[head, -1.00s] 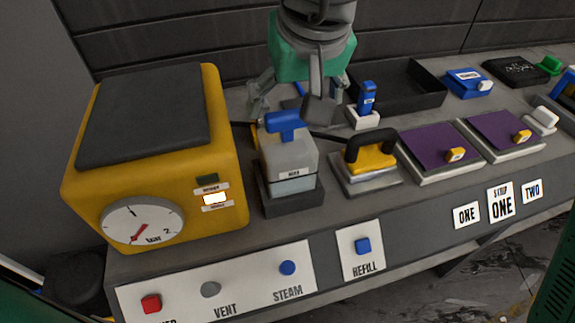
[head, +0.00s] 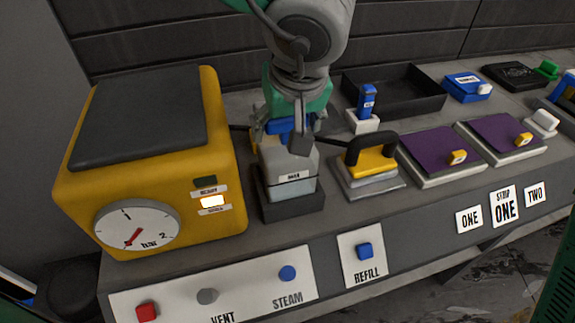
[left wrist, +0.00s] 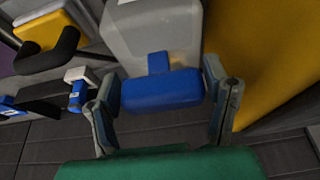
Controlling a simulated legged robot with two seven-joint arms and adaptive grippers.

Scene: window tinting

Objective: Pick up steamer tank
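The steamer tank (head: 292,167) is a grey and clear box with a small label and a blue T-shaped handle on top. It sits upright in a dark base on the bench, beside the yellow machine. My left gripper (head: 287,128) is directly above the tank, its fingers lowered around the handle. In the left wrist view, the open fingers (left wrist: 162,90) stand at either end of the blue handle (left wrist: 160,92), very close to it. The tank's grey top (left wrist: 155,30) shows beyond. My right gripper is not in view.
The yellow machine (head: 215,130) with a dial stands close on the left. A yellow iron (head: 370,162) stands close on the right. Behind are a blue-handled tool in a white holder (head: 362,122) and a black tray (head: 425,101). Buttons, including a blue refill button (head: 364,251), line the front.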

